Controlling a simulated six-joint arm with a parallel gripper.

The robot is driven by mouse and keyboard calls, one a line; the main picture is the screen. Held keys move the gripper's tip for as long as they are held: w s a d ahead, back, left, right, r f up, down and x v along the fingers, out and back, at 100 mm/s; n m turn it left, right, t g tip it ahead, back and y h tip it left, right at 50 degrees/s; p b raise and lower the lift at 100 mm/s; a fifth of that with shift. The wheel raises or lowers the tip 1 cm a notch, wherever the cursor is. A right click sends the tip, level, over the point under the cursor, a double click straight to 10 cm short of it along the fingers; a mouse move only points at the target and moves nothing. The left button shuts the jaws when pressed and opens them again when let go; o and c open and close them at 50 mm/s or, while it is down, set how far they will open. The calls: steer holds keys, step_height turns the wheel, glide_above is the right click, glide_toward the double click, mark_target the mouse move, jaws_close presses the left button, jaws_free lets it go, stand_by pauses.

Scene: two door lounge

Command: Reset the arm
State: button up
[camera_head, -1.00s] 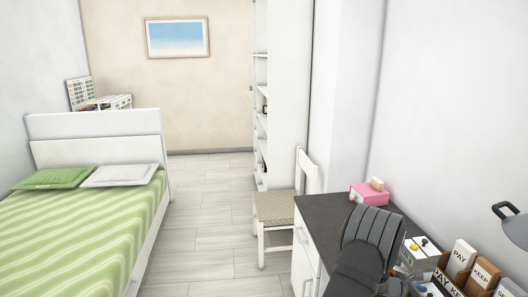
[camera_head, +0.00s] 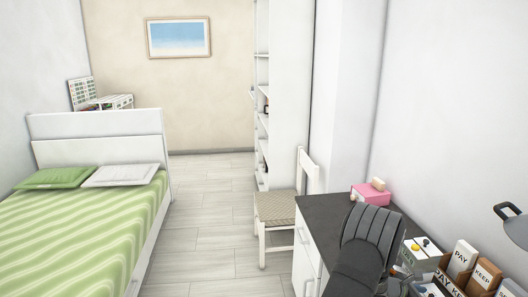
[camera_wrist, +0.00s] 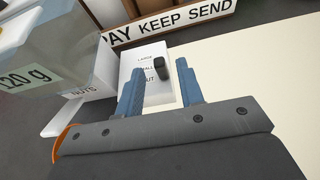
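My gripper (camera_wrist: 160,70) shows in the wrist view with its two blue fingers apart and nothing visibly held between them. Beyond the fingertips is a white card or box (camera_wrist: 137,60) with printed words, and a small dark block (camera_wrist: 161,52) on or in front of it. I cannot tell how far the fingertips are from them. In the head view my dark arm reaches over the desk (camera_head: 330,213) at the lower right. My gripper is not clearly visible there.
A clear container marked 120 g (camera_wrist: 50,45) is close on the left in the wrist view. A sorter labelled PAY, KEEP, SEND (camera_head: 459,286), a pink box (camera_head: 368,194) and a lamp (camera_head: 508,210) are near my arm. A chair (camera_head: 275,208) stands beside the desk.

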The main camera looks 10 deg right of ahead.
mark_target(433, 294)
steer(key=v, duration=1.4)
steer(key=x, duration=1.9)
steer(key=shift+d+r, duration=0.1)
steer(key=shift+r, duration=0.45)
steer(key=v, duration=1.6)
steer(key=s+d+r+m+g+y, duration=0.1)
steer(key=s+d+r+m+y, duration=0.5)
steer(key=m, duration=0.8)
steer(key=shift+s+y, duration=0.4)
steer(key=shift+y, duration=0.7)
steer(key=shift+r, duration=0.1)
